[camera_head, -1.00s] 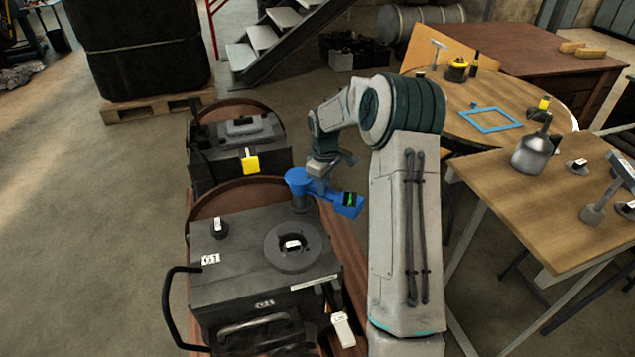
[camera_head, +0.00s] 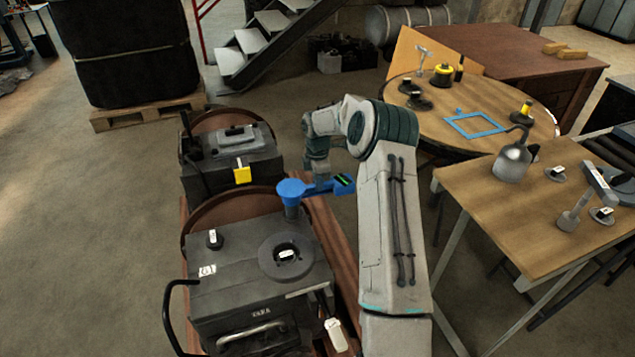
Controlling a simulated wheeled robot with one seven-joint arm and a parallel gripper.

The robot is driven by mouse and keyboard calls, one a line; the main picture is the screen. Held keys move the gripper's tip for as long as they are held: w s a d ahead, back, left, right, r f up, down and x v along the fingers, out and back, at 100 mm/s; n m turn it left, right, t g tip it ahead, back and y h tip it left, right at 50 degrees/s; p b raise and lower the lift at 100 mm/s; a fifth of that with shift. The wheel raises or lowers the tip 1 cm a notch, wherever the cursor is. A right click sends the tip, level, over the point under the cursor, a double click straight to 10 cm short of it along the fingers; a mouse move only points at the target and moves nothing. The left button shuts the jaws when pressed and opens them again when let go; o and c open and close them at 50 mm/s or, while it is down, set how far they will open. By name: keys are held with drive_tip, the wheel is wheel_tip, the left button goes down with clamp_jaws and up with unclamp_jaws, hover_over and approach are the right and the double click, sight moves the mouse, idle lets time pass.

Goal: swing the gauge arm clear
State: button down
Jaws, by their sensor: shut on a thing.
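The blue gauge arm (camera_head: 291,189) sits on a dark post at the back right corner of the front engine block (camera_head: 230,285). It reaches to the right and ends in a small dark display with a green mark (camera_head: 344,181). My gripper (camera_head: 320,183) comes down from above and is shut on the gauge arm between its round hub and the display. The fingertips are small and partly hidden against the blue arm.
A second engine block (camera_head: 230,158) with a yellow tag stands behind. A wooden table (camera_head: 540,220) with an oil can (camera_head: 513,163) is at the right, and a round table (camera_head: 420,125) is behind it. Open floor lies to the left.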

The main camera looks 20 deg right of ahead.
drive_tip(key=shift+w+a+n, duration=0.1)
drive_tip(key=shift+w+n, duration=0.2)
drive_tip(key=shift+r, duration=0.1)
drive_tip(key=c, duration=1.3)
unclamp_jaws()
wheel_tip(320, 180, up, 14)
drive_tip(key=shift+f, duration=0.15)
